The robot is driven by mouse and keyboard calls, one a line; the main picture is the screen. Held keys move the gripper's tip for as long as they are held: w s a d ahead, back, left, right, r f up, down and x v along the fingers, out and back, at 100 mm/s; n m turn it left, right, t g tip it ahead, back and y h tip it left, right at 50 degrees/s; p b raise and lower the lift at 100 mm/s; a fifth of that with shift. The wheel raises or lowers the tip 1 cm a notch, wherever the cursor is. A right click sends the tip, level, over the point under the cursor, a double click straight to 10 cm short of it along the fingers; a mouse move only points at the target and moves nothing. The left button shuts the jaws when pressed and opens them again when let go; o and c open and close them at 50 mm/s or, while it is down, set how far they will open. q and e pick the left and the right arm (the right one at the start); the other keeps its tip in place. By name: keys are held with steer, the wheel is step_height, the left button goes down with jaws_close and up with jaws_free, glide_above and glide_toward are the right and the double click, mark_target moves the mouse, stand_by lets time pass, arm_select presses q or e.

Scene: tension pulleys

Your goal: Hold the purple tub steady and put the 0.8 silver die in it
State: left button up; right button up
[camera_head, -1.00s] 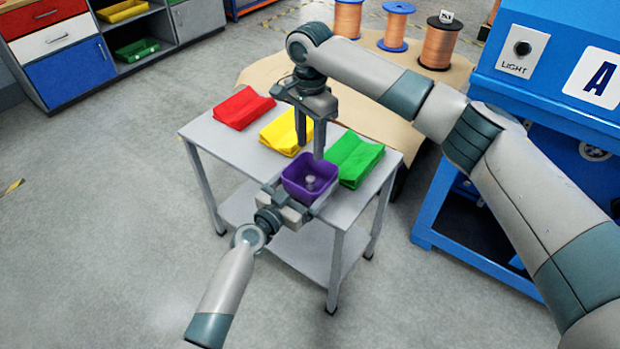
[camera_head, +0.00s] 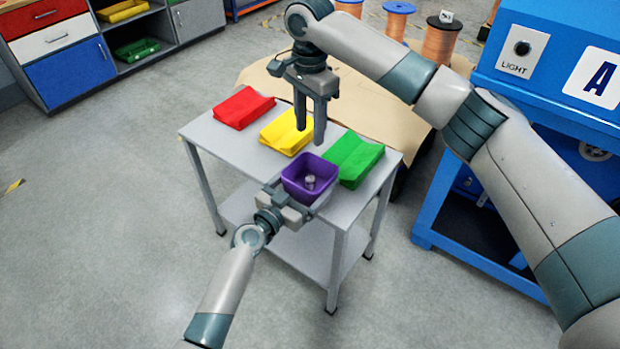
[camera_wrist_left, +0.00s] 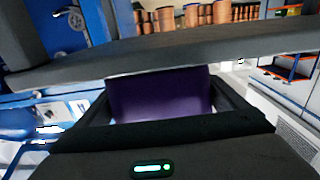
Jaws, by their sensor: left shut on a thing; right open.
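The purple tub (camera_head: 291,184) stands upright near the front edge of the small grey table (camera_head: 219,150). A small silver die (camera_head: 310,181) lies inside it, on the tub's floor; its marking is too small to read. My left gripper (camera_head: 305,197) is shut on the tub's near side. The left wrist view shows the tub's purple wall (camera_wrist_left: 160,97) between the fingers. My right gripper (camera_head: 310,140) is open and empty, fingers pointing down, above and behind the tub.
Red (camera_head: 243,107), yellow (camera_head: 284,132) and green (camera_head: 353,160) bins or cloth-like pieces lie along the table behind the tub. A blue machine (camera_head: 480,200) stands to the right. Copper wire spools (camera_head: 436,45) stand behind.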

arm_select(q)
steer(key=o, duration=0.8)
steer(key=shift+o, duration=0.2)
steer(key=v, duration=1.2)
